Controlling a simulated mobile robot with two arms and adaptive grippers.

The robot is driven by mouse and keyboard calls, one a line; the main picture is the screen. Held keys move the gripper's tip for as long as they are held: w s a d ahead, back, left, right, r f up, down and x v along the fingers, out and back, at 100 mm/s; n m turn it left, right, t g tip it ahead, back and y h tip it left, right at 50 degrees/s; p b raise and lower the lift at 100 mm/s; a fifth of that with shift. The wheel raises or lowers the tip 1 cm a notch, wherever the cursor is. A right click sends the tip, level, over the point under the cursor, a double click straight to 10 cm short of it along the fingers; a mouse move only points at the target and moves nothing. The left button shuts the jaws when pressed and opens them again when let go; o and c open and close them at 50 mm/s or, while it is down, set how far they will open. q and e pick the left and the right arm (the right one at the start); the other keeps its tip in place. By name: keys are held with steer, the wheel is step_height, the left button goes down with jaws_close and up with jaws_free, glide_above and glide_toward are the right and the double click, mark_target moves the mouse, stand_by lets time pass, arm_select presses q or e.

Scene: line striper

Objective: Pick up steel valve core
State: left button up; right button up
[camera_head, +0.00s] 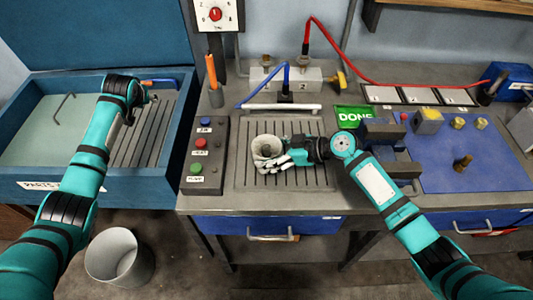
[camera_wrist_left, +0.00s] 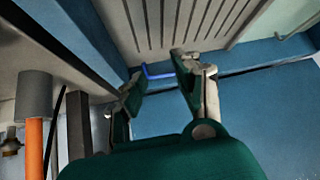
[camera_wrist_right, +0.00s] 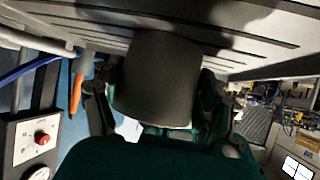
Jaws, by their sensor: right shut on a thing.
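A grey cylindrical piece (camera_head: 264,147) with a cup-like open top is over the slatted plate in the middle of the bench; it may be the steel valve core. My right gripper (camera_head: 276,160) comes from the right and is shut on it. In the right wrist view the grey cylinder (camera_wrist_right: 158,80) looks dark and fills the space between the fingers. I cannot tell whether its underside touches the slats. My left gripper (camera_wrist_left: 160,90) is open and empty, above the blue parts box at the left.
The slatted plate (camera_head: 302,180) lies beside a button panel (camera_head: 203,158). Behind it are a metal block with blue and red hoses and a green DONE sign (camera_head: 355,117). A blue mat (camera_head: 440,178) with brass parts lies right. A grey bin (camera_head: 119,258) stands on the floor.

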arm_select(q)
steer(key=s+d+r+m+g+h, duration=0.1)
steer(key=d+r+m+g+h, duration=0.2)
steer(key=d, duration=1.3)
step_height(320, 180, up, 6)
steer(key=r+m+g, duration=0.1)
steer(key=m+g, duration=0.3)
steer(key=m, duration=0.4)
glide_above(266, 147)
step_height(266, 147, down, 6)
steer(key=shift+f, duration=3.2)
jaws_close()
